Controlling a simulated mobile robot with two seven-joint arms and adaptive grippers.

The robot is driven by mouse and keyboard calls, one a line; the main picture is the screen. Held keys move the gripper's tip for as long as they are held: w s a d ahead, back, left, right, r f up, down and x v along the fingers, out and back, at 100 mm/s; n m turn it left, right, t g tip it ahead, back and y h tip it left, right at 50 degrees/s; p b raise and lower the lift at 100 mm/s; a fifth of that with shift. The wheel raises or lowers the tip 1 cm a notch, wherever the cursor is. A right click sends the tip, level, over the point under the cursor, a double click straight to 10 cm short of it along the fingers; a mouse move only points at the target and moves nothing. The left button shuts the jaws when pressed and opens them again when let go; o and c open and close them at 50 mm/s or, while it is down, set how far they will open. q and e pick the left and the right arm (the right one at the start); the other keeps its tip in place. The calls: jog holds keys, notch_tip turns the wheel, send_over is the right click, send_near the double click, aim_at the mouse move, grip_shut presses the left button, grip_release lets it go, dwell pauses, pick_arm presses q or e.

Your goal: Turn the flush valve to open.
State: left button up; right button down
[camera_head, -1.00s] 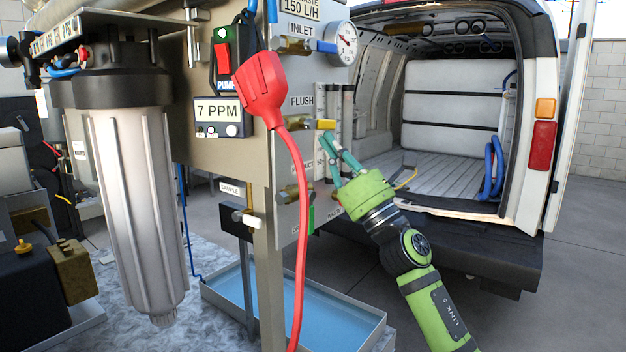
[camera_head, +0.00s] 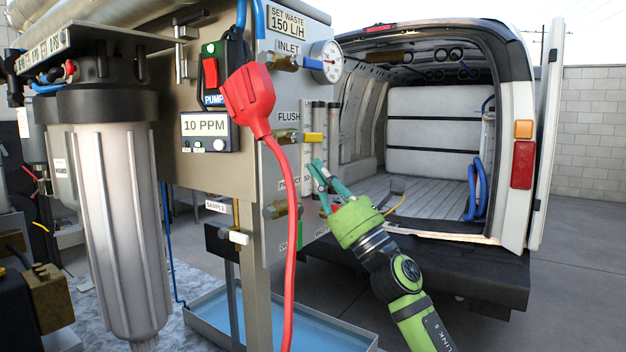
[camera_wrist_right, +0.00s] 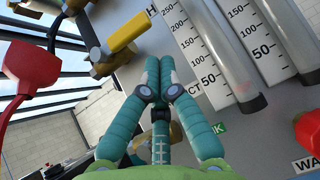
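The flush valve (camera_head: 313,137) has a yellow handle beside the FLUSH label on the grey panel. The handle points sideways to the right in the head view. It also shows as a yellow lever on a brass body in the right wrist view (camera_wrist_right: 122,38), up and left of my fingers. My right gripper (camera_head: 317,165) has teal fingers and sits just below the handle, apart from it and empty. In the head view a narrow gap shows between its fingers. In the wrist view two fingertips lie close together, and the third finger is partly hidden behind them. My left gripper is out of view.
A red plug (camera_head: 250,98) with a hanging cable is left of the valve. The pressure gauge (camera_head: 326,62) is above it. Clear flow tubes (camera_wrist_right: 240,75) stand close beside my fingers. A blue tray (camera_head: 330,325) lies below, and the open van (camera_head: 430,185) stands behind.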

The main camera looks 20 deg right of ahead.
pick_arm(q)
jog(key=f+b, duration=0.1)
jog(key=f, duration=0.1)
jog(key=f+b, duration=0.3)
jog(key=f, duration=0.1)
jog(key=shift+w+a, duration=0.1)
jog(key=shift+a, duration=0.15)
pick_arm(e)
jog(key=v, duration=1.1)
jog(key=shift+w+a+f, duration=0.25)
jog(key=shift+w+f, duration=0.1)
jog(key=shift+w, duration=0.05)
